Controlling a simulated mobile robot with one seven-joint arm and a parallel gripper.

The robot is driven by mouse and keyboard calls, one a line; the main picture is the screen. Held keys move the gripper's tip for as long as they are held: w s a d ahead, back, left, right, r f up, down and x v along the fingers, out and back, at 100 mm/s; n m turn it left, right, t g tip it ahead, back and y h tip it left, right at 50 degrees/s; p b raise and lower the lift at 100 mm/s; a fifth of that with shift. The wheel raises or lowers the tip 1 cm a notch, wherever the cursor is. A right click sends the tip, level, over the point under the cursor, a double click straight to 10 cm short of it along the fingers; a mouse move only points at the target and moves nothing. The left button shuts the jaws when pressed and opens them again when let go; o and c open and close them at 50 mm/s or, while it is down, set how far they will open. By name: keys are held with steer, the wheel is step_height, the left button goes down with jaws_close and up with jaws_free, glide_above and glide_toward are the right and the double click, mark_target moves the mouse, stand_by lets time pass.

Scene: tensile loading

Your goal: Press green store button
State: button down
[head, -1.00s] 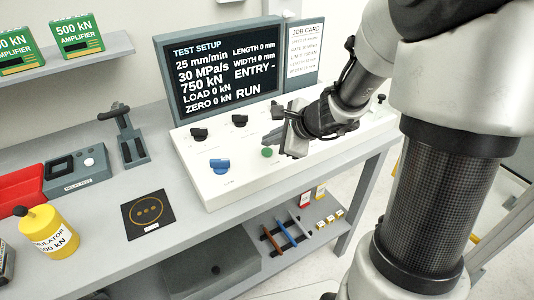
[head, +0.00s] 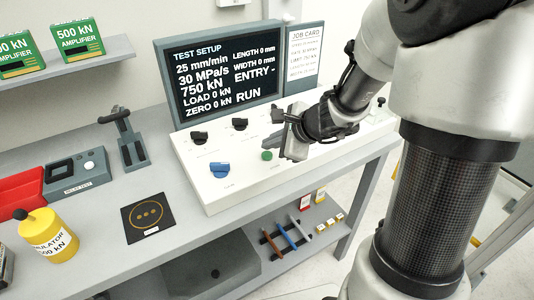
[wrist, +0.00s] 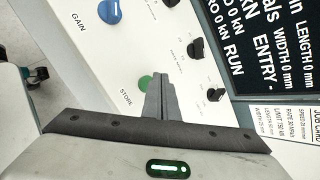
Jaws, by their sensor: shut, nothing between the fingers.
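The green store button (head: 267,156) is a small round button on the sloping white console panel (head: 226,188). In the wrist view the green button (wrist: 145,83) sits just left of my fingertips, above the printed word STORE. My gripper (head: 284,152) is shut and empty, close to the right of the button in the head view; its fingers also show in the wrist view (wrist: 159,80). A gap seems to lie between fingers and button, but I cannot tell its depth. The screen (head: 225,75) reads TEST SETUP, ENTRY - and RUN.
A blue gain knob (head: 219,168) is left of the button. Black knobs (head: 199,138) and (head: 239,124) stand behind it. A job card (head: 304,52) is beside the screen. A yellow cylinder (head: 48,235) and a black mat (head: 149,216) are on the bench at left.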

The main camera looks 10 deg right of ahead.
mark_target(270, 157)
steer(key=shift+f, duration=0.1)
stand_by(0.7)
steer(key=shift+f+b, duration=0.35)
steer(key=shift+b, duration=0.3)
steer(key=shift+f+b, duration=0.5)
steer(key=shift+b, duration=0.05)
stand_by(0.5)
stand_by(0.3)
steer(key=shift+r+p, duration=0.75)
steer(key=shift+r, duration=0.2)
steer(key=shift+r, duration=0.1)
step_height(270, 157, up, 5)
steer(key=p, duration=0.4)
stand_by(0.4)
